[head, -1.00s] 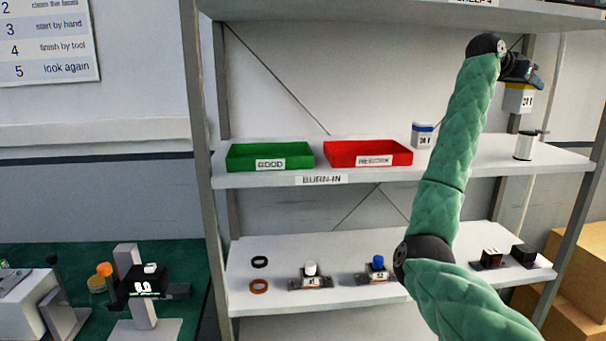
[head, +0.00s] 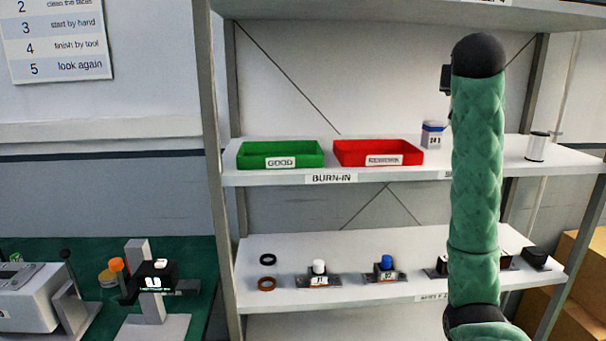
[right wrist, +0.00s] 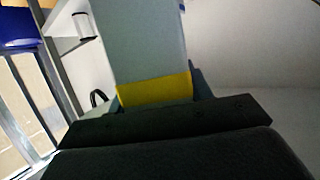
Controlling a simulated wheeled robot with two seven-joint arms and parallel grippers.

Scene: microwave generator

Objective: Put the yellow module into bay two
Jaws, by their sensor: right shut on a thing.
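The yellow module (right wrist: 155,90) shows in the right wrist view as a pale block with a yellow band at the gripper end. My right gripper (right wrist: 158,101) is shut on it at that band. In the head view my raised green right arm stands in front of the shelf's right part; the module and the jaws are hidden there. Several small mounts stand on the lower shelf, one with a white cap (head: 319,267) and one with a blue cap (head: 386,263). Others are partly behind my arm. I cannot tell which place is bay two. My left gripper is not in view.
Shelf posts and the upper shelf (head: 370,12) bound the space.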

